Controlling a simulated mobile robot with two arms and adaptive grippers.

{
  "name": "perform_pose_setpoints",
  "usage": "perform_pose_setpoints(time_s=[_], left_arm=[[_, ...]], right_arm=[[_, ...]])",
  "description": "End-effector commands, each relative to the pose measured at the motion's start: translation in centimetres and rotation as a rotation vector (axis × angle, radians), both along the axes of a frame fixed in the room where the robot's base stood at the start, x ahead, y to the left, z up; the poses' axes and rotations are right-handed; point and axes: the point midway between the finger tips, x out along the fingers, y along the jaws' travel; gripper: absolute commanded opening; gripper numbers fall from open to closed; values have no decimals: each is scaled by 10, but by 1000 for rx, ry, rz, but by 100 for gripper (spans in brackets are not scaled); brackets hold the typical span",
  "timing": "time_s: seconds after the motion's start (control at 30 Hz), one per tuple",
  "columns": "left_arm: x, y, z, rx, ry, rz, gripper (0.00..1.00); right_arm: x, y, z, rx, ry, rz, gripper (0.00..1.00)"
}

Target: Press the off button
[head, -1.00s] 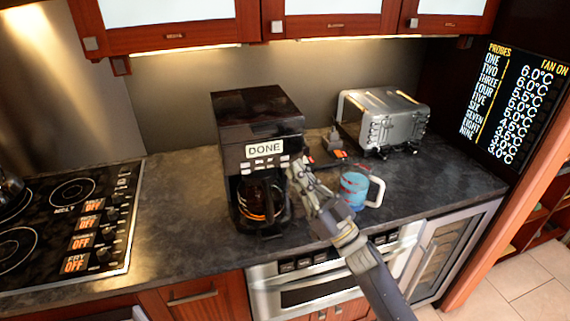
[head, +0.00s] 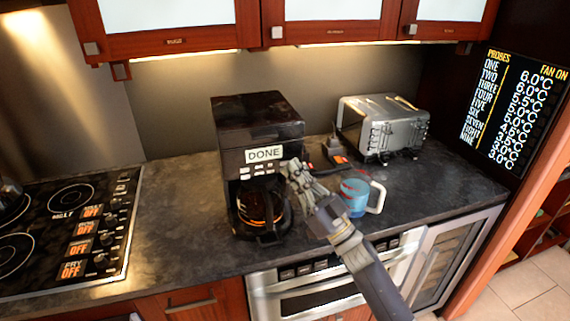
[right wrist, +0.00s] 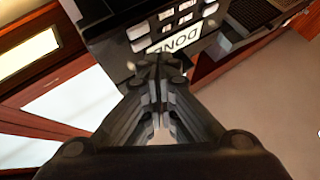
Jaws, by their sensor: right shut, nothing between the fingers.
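The black coffee maker (head: 258,125) stands on the counter, with a "DONE" display (head: 264,154) and a row of small light buttons (head: 258,171) below it. Its glass carafe (head: 260,208) sits underneath. My right gripper (head: 291,166) is shut and empty, its tip at the right end of the button row. I cannot tell whether it touches a button. In the right wrist view the closed fingers (right wrist: 158,68) point at the coffee maker's panel, where the display (right wrist: 172,42) and buttons (right wrist: 186,16) show upside down. The left gripper is not in view.
A blue mug (head: 356,193) stands just behind my right arm. A silver toaster (head: 385,125) is at the back right. A stove (head: 70,225) is at the left. The counter (head: 175,215) between stove and coffee maker is clear. A built-in oven (head: 320,285) is below.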

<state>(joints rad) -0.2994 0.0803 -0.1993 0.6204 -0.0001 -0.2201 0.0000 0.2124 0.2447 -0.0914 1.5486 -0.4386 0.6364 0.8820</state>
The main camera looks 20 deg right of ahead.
Motion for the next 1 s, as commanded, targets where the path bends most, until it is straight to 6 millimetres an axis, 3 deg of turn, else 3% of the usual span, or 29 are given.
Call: perform_pose_setpoints(time_s=[1.0], left_arm=[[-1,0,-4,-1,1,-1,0]], right_arm=[[8,0,0,-1,0,-1,0]])
